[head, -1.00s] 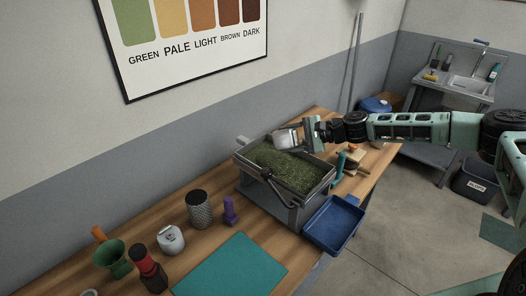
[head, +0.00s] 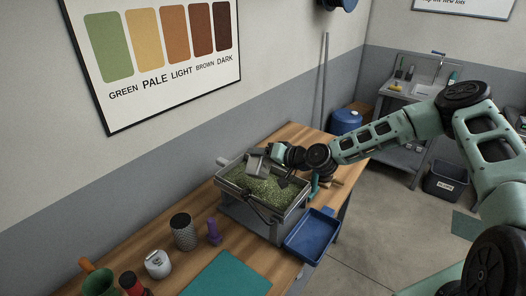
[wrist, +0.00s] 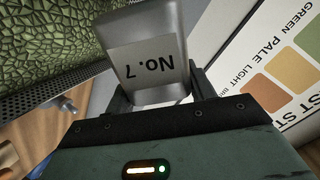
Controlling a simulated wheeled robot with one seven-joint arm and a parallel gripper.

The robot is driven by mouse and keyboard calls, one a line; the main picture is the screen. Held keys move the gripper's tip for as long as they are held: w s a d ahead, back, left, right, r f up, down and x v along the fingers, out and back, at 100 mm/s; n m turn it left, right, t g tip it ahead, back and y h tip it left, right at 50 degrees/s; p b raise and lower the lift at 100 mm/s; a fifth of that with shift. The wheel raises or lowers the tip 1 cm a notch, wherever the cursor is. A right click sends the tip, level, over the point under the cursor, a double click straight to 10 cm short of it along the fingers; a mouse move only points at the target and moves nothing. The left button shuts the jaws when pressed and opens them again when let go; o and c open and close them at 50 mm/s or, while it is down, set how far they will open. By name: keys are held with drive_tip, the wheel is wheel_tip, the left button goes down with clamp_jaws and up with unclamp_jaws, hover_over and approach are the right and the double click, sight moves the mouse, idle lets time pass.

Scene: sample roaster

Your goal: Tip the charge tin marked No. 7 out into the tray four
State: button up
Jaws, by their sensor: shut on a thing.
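The grey charge tin (head: 256,163) is held by my gripper (head: 268,157) above the back left part of the roaster tray (head: 298,200). The tin leans over in the head view. In the wrist view the tin (wrist: 150,25) sits between the two fingers of my gripper (wrist: 157,92), its "No. 7" label upside down. The tin's mouth is hidden, so I cannot tell what is inside. The tray is full of green beans (head: 255,187), which also show at the upper left of the wrist view (wrist: 40,35).
A blue tray (head: 312,236) sits right of the roaster. A teal mat (head: 228,277) lies in front.

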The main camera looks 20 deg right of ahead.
drive_tip(key=shift+s+a+r+n+t+p, duration=0.15)
drive_tip(key=shift+s+r+n+t, duration=0.15)
drive_tip(key=shift+n, duration=0.3)
drive_tip(key=shift+s+a+r+n+t+p, duration=0.15)
drive_tip(key=shift+n+t, duration=0.25)
drive_tip(key=shift+n, duration=0.2)
drive_tip(key=shift+f+n+t+b, duration=0.15)
drive_tip(key=shift+n+t+b, duration=0.2)
drive_tip(key=shift+n, duration=0.25)
drive_tip(key=n+b, duration=0.1)
drive_tip(key=b, duration=0.1)
drive_tip(key=shift+f+t+b, duration=0.3)
drive_tip(key=shift+t+b, duration=0.05)
drive_tip(key=shift+b, duration=0.05)
drive_tip(key=n+t+b, duration=0.1)
drive_tip(key=n+b, duration=0.2)
drive_tip(key=shift+b, duration=0.35)
drive_tip(key=shift+a+r+n+b, duration=0.1)
drive_tip(key=shift+r+n+b, duration=0.05)
drive_tip(key=shift+n+b, duration=0.15)
drive_tip(key=shift+s, duration=0.1)
